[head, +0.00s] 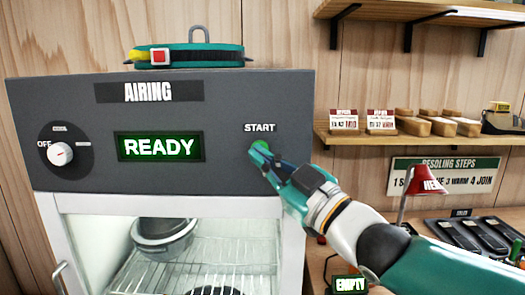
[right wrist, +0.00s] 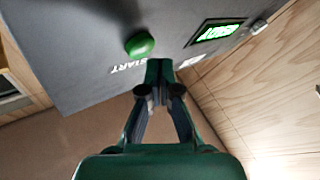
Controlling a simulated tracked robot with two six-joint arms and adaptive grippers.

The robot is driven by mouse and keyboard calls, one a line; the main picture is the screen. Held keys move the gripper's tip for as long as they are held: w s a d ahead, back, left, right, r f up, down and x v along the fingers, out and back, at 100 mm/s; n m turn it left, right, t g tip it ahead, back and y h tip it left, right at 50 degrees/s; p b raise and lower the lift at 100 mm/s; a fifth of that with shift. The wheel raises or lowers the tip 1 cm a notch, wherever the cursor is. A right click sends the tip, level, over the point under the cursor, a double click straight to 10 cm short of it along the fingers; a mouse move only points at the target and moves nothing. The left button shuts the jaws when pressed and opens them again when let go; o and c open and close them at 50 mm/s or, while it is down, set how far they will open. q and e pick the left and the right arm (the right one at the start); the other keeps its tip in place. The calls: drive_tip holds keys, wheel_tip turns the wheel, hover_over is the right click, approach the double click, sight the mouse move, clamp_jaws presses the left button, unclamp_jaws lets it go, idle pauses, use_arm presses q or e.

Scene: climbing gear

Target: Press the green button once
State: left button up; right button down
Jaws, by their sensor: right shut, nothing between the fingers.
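The green button (head: 260,146) sits under the word START on the grey front panel of the airing cabinet (head: 225,105). In the right wrist view the button (right wrist: 140,44) is a green dome standing out from the panel, just beyond and left of the fingertips. My right gripper (head: 263,158) is shut and empty, its tips close to the button and partly covering its lower edge in the head view. In the right wrist view the gripper (right wrist: 159,68) shows a gap to the button. I cannot tell the exact distance. My left gripper is not in view.
The panel has a lit READY display (head: 160,147) and a white dial (head: 60,154). A harness belt (head: 185,56) lies on top of the cabinet. Shelves with wooden blocks (head: 425,124) and a red lamp (head: 428,180) stand at the right.

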drive_tip(key=shift+w, duration=0.15)
idle(0.6)
drive_tip(key=shift+w, duration=0.3)
drive_tip(key=shift+w+r+p, duration=0.1)
drive_tip(key=shift+w+p, duration=0.3)
idle(0.6)
drive_tip(key=shift+s, duration=0.1)
drive_tip(key=shift+s+b, duration=0.3)
drive_tip(key=shift+b, duration=0.1)
drive_tip(key=shift+s, duration=0.45)
drive_tip(key=shift+b, duration=0.3)
